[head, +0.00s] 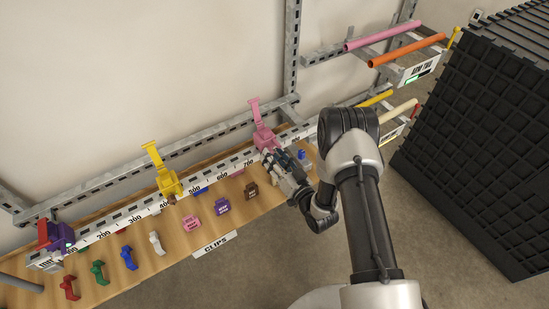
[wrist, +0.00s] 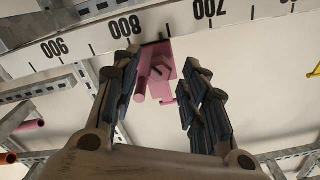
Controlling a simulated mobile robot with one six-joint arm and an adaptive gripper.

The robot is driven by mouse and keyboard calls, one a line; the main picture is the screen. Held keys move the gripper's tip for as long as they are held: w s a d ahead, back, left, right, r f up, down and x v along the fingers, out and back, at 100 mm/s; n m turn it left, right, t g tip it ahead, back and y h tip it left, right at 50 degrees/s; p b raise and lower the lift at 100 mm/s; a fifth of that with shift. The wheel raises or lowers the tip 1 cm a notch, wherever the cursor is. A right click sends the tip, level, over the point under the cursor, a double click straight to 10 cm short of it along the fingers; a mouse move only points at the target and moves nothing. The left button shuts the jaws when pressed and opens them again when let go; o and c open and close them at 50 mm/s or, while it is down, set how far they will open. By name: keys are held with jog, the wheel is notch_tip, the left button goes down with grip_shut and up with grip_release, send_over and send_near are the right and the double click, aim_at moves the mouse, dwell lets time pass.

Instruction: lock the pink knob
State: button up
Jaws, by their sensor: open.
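A pink clamp (head: 263,137) sits on the numbered rail, near the 700 mark in the head view, with its pink lever (head: 256,110) standing up. In the wrist view the pink clamp (wrist: 160,66) hangs below the rail edge near the 800 mark, with a short pink cylinder at its left side. I cannot tell which pink part is the knob. My gripper (head: 277,157) is just in front of the clamp's lower part. In the wrist view my gripper (wrist: 162,70) is open, one finger on each side of the pink part, with gaps showing. My fingers partly hide the clamp in the head view.
A yellow clamp (head: 168,182) with a raised lever and a purple clamp (head: 61,239) with a red lever sit farther left on the rail (head: 130,217). Several coloured clips lie on the wooden shelf (head: 205,210) below. Pipes (head: 384,36) on racks and a black ribbed block (head: 480,140) stand right.

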jog(key=shift+c, duration=0.4)
grip_shut()
jog(key=shift+m+b, duration=0.8)
jog(key=shift+m, duration=1.6)
jog(key=shift+o, duration=0.4)
grip_release()
